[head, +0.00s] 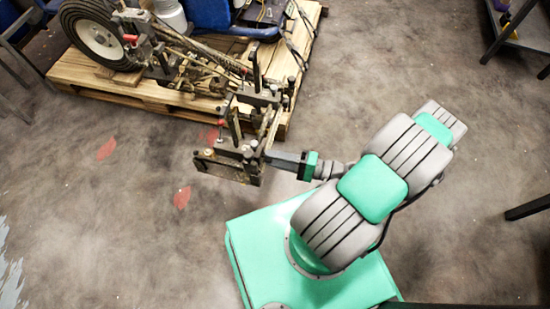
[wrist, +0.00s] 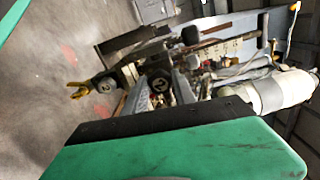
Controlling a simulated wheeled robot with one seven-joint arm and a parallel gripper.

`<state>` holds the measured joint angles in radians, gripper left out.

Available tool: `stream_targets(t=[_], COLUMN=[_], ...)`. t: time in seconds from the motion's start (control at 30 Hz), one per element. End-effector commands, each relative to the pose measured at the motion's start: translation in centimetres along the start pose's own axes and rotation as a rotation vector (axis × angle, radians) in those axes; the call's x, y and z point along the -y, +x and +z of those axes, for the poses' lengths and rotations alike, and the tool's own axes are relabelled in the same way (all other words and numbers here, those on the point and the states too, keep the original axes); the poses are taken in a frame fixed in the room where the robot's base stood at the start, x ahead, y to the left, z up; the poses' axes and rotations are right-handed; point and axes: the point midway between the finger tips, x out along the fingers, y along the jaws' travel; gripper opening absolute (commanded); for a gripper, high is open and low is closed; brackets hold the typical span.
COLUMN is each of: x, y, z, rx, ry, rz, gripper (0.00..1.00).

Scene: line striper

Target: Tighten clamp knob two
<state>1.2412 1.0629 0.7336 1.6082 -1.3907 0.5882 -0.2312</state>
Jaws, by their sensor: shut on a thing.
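Clamp knob two (wrist: 158,84) is a dark round knob with a pale mark like a 2 on its face. In the wrist view it sits between the two grey fingers of my gripper (wrist: 160,90), which is shut on it. In the head view my gripper (head: 270,156) reaches left to the right side of the dark metal clamp bracket (head: 228,168) at the striper's near end. The knob itself is hard to make out there, among the bracket parts and fingers.
The line striper's wheel (head: 98,36) stands on a wooden pallet (head: 140,90). Another grey round knob (wrist: 106,85) and a yellow hook-shaped part (wrist: 77,90) lie left of the fingers. Dark rods and clamps crowd close. Concrete floor (head: 100,220) is open at left.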

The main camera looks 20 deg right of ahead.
Motion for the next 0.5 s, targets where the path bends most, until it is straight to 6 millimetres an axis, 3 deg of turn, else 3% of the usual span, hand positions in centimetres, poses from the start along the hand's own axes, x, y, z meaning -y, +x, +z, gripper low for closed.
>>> stream_targets(t=[0.5], x=[-0.07], y=[-0.02], z=[0.06], rx=[0.003], ry=[0.468], rz=[0.004], gripper=[0.00])
